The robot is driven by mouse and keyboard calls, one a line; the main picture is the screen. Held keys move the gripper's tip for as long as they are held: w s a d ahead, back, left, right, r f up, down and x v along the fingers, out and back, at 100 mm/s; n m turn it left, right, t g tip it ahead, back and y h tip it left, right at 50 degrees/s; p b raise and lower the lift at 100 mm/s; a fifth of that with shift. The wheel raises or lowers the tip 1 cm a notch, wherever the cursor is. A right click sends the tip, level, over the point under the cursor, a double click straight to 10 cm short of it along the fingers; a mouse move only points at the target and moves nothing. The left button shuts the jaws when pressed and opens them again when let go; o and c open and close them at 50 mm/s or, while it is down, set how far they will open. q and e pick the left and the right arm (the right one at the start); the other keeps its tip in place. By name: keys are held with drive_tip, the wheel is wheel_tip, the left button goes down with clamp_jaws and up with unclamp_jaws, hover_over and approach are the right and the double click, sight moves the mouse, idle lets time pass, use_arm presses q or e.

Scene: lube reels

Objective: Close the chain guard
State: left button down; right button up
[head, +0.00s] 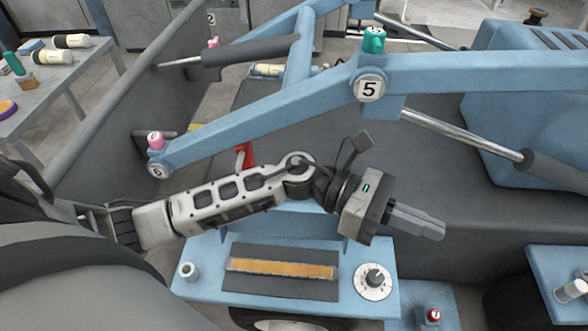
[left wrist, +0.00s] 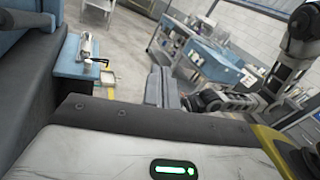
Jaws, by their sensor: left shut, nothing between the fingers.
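No part in view can be told for certain as the chain guard. A dark flat panel (head: 240,254) with a long orange-brown strip (head: 282,268) lies on a blue ledge (head: 205,250) in the lower middle of the head view. My left gripper (head: 442,230) is shut and empty, to the right of and above that panel, apart from it. Its fingers point right, over the dark grey surface. In the left wrist view the shut fingers (left wrist: 163,88) show past the wrist housing. My right gripper cannot be made out in either view.
A blue boom (head: 270,105) marked 5 crosses above my left arm, with a teal fitting (head: 373,40) and a pink one (head: 155,140). A white dial (head: 374,281) sits right of the panel. A red part (head: 245,156) stands behind my forearm.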

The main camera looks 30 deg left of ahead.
use_arm(q)
drive_tip(key=w+a+f+m+g+y+p, duration=0.1)
drive_tip(key=w+a+f+m+y, duration=0.15)
drive_tip(key=a+m+y, duration=0.5)
drive_tip(key=w+a+f+m+y, duration=0.1)
drive_tip(key=w+a+m+y, duration=0.3)
drive_tip(key=a, duration=0.6)
drive_tip(key=w+a+f+m+g+y+p, duration=0.1)
drive_tip(key=w+a+f+m+y, duration=0.1)
drive_tip(key=a+m+y, duration=0.45)
wheel_tip(320, 180, down, 9)
drive_tip(key=a+n, duration=0.1)
drive_tip(key=shift+f+n+p, duration=0.15)
drive_tip(key=shift+n+p, duration=0.2)
drive_tip(key=shift+n, duration=0.05)
use_arm(e)
drive_tip(key=shift+w+d+r, duration=0.15)
drive_tip(key=shift+d+r, duration=0.05)
drive_tip(key=shift+r, duration=0.5)
use_arm(q)
drive_tip(key=shift+t, duration=0.3)
use_arm(e)
drive_tip(key=shift+f, duration=0.2)
